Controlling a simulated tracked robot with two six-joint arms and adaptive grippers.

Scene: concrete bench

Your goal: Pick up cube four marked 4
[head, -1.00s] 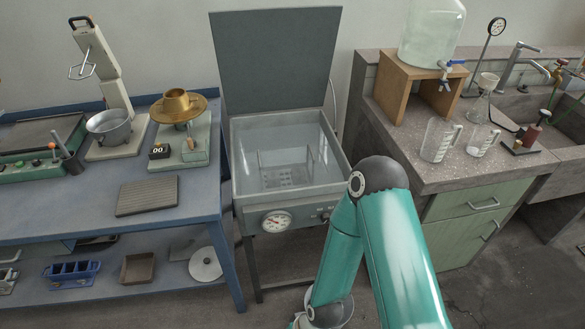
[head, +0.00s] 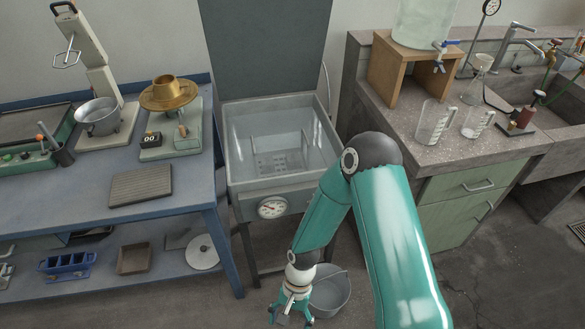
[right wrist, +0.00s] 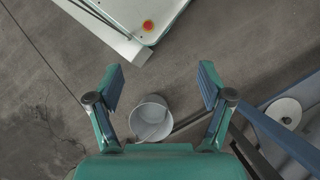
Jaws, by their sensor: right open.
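No cube marked 4 can be made out in either view. My right gripper (head: 291,308) hangs low at the bottom middle of the head view, beside a grey bucket on the floor. My left gripper is in neither view.
A blue bench (head: 90,190) with a scale and pan is left. A concrete bench (head: 450,150) with beakers is right.

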